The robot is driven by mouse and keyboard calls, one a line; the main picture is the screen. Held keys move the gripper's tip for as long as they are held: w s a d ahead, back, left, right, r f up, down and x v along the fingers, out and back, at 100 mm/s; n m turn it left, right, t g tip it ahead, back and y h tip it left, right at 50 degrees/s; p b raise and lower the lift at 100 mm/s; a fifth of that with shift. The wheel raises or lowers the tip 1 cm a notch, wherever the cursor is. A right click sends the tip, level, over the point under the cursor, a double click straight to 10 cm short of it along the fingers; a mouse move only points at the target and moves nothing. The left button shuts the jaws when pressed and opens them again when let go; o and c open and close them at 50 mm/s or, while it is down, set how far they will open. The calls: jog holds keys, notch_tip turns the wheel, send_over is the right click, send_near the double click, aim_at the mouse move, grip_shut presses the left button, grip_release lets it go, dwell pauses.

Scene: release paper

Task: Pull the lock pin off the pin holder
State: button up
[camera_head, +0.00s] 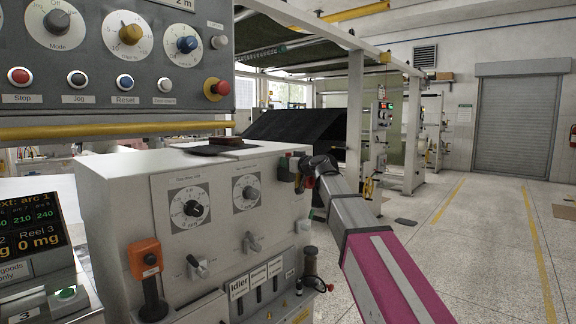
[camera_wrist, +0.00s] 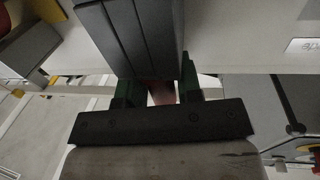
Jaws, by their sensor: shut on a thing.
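My gripper (camera_head: 306,166) is at the right edge of the white machine cabinet, reaching in from the lower right. A small dark block with a red part (camera_head: 308,182) sits there at the cabinet's top right corner, right at the fingers. I take the red part for the lock pin and the dark block (camera_head: 286,170) for its holder, but they are too small to be sure. In the wrist view, my two green fingers (camera_wrist: 160,92) are shut on a reddish-brown piece, mostly hidden between them. A dark grooved block (camera_wrist: 140,35) fills the view just beyond the fingers.
The white cabinet (camera_head: 120,205) carries dials, switches and an orange-topped lever (camera_head: 146,258). A dark control panel (camera_head: 120,60) with a yellow bar (camera_head: 120,130) overhangs at upper left. A screen (camera_head: 30,225) stands at lower left. Open floor (camera_head: 480,250) lies to the right.

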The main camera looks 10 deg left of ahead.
jog(key=shift+r, duration=2.95)
